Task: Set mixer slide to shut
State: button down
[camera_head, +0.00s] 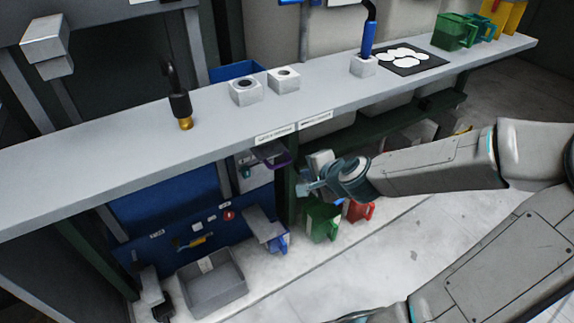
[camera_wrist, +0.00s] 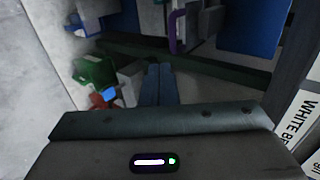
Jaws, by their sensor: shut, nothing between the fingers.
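I cannot tell for sure which part is the mixer slide. A blue panel (camera_head: 178,200) under the bench carries small labels, a red knob (camera_head: 229,215) and a yellow-handled part (camera_head: 195,241); the labels are too small to read. A purple handle (camera_head: 272,156) sits under the bench edge, and it also shows at the top of the wrist view (camera_wrist: 174,36). My gripper (camera_head: 306,189) is below the bench edge, right of the panel and near a dark green post. In the wrist view its fingers (camera_wrist: 158,84) are together and empty, apart from the purple handle.
The bench (camera_head: 90,185) runs above my gripper. Green (camera_head: 322,222) and red (camera_head: 360,210) jugs stand below near my gripper. A grey bin (camera_head: 213,290) and a blue jug (camera_head: 279,241) are on the floor level.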

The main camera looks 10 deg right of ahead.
jog(key=w+r+b+x, duration=0.1)
jog(key=b+x, duration=0.5)
jog(key=x, duration=0.5)
jog(key=shift+w+a, duration=0.25)
